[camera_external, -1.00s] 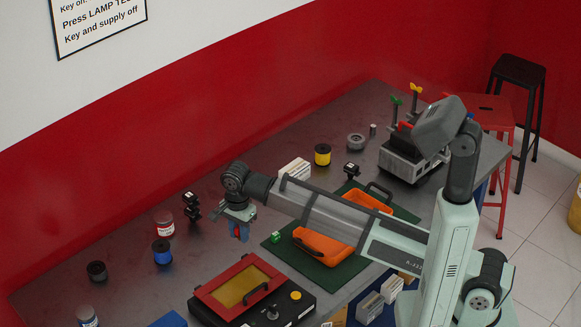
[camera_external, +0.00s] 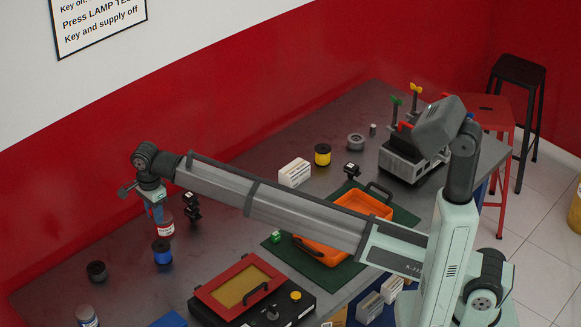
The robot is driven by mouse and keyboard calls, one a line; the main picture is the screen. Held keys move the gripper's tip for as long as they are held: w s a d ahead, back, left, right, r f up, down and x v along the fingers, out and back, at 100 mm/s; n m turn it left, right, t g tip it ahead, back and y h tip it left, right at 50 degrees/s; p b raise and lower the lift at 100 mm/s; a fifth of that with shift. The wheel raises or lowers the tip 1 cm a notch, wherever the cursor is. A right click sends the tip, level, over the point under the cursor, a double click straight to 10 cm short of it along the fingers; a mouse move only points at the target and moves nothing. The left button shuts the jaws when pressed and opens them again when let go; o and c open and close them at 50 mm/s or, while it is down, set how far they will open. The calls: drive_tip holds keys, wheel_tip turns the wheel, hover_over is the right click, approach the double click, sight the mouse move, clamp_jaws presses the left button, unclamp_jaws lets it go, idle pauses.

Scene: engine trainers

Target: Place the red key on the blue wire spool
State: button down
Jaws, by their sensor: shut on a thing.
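The blue wire spool (camera_external: 162,252) stands on the dark table at the left, with a black rim and a blue winding. My gripper (camera_external: 157,215) points down above and slightly left of the spool in the picture, apart from it. The key's shape and tilt are too small to tell.
A red-framed box (camera_external: 240,287) stands in front. Bare table lies between the spools.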

sight(161, 245)
drive_tip(key=shift+f, duration=4.95)
drive_tip(key=shift+f, duration=0.15)
drive_tip(key=c, duration=0.9)
unclamp_jaws()
wheel_tip(161, 245, up, 12)
drive_tip(key=shift+r, duration=0.15)
